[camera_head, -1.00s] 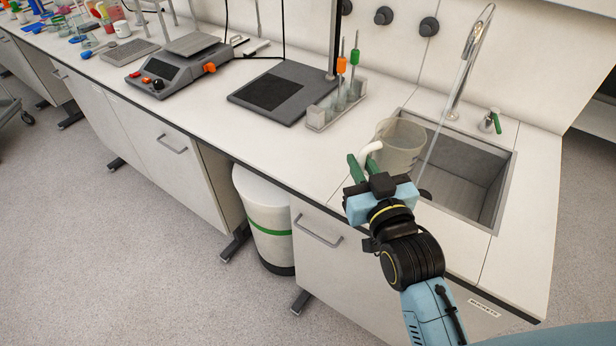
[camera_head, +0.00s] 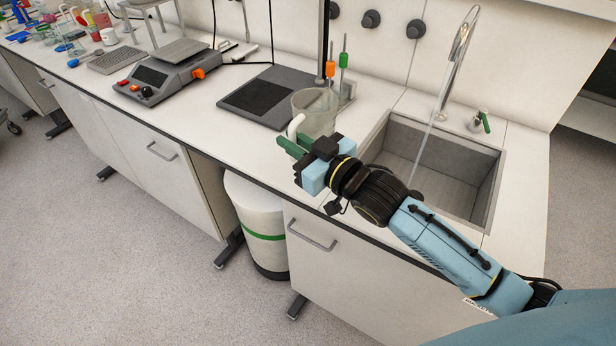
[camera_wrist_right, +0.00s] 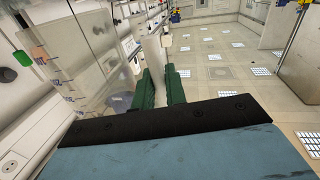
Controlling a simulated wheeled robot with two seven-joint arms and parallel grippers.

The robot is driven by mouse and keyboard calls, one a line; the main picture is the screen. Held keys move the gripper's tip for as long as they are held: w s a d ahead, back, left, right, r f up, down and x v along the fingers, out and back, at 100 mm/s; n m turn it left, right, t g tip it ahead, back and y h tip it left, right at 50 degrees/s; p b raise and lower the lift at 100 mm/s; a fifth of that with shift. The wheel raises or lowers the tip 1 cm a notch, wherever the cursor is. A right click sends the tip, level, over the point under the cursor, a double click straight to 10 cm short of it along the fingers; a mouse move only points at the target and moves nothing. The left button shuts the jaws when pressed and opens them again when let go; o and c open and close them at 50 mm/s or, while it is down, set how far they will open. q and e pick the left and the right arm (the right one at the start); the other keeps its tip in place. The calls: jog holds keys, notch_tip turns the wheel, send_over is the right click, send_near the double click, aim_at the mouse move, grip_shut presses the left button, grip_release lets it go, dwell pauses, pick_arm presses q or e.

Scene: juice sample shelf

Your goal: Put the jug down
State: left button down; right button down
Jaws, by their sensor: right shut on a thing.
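The jug (camera_head: 315,112) is clear, with a white handle, and appears upright at the counter (camera_head: 215,128) left of the sink. My right gripper (camera_head: 291,143), with green fingers, is shut on the jug's handle (camera_head: 295,124). I cannot tell whether the jug's base touches the counter, because the gripper and arm hide it. In the right wrist view the see-through jug (camera_wrist_right: 88,75) is at the left, and its handle (camera_wrist_right: 153,62) runs between the green fingers (camera_wrist_right: 160,90). My left gripper is not in view.
The sink (camera_head: 440,170) with running water (camera_head: 426,135) is to the right. A dark flat plate (camera_head: 262,95) and a rack with an orange-topped and a green-topped tool (camera_head: 343,75) stand behind the jug. A scale (camera_head: 160,75) is further left. Bare counter lies in front of the plate.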

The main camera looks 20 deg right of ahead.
notch_tip(320, 180, down, 9)
jog(key=b, duration=0.1)
dwell(0.4)
jog(key=shift+f+b, duration=0.15)
jog(key=shift+b, duration=0.15)
jog(key=c, duration=1.9)
grip_release()
jog(key=shift+f, duration=0.2)
jog(key=o, duration=0.5)
jog(key=shift+c, duration=0.2)
jog(key=v, duration=1.2)
jog(key=shift+r, duration=0.2)
